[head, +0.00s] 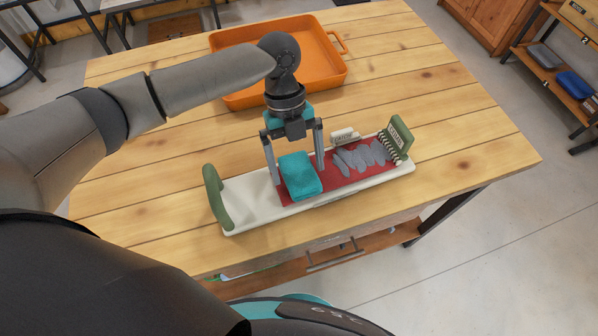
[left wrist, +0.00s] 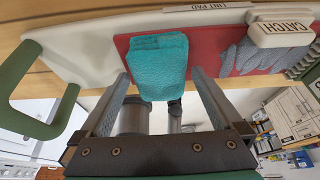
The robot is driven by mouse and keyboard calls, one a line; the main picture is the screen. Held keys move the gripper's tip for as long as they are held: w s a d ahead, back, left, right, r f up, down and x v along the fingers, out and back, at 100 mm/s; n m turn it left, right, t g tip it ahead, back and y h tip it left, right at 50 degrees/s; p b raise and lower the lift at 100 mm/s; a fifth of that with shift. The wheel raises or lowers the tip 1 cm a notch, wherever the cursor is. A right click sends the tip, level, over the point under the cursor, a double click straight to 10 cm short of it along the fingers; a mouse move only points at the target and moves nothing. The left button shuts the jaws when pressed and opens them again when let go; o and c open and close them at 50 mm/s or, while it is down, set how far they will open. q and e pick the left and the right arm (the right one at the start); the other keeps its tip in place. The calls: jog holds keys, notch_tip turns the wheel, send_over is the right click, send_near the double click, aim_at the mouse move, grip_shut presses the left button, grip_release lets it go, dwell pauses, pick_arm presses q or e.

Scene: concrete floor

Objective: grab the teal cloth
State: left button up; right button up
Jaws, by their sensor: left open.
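The teal cloth (head: 300,176) is a folded, thick rectangle lying on the red pad of a long white tray (head: 250,198) on the table. My left gripper (head: 296,168) comes down over the tray from above, with its fingers apart on either side of the cloth. In the left wrist view the cloth (left wrist: 158,66) shows between and beyond the two open fingers, and neither finger clearly touches it. How high the fingertips are above the tray is hard to tell. My right gripper is not in view.
The tray has a green handle (head: 216,198) at its left and a green upright plate (head: 399,136) at its right. Grey flat pieces (head: 362,156) lie on the red pad beside a small white block (head: 344,135). An orange bin (head: 335,72) stands behind. The table's right side is clear.

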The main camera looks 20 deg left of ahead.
pick_arm(q)
jog(key=shift+s+d+f, duration=0.1)
jog(key=shift+f, duration=0.3)
jog(key=c, duration=1.3)
jog(key=shift+r, duration=0.1)
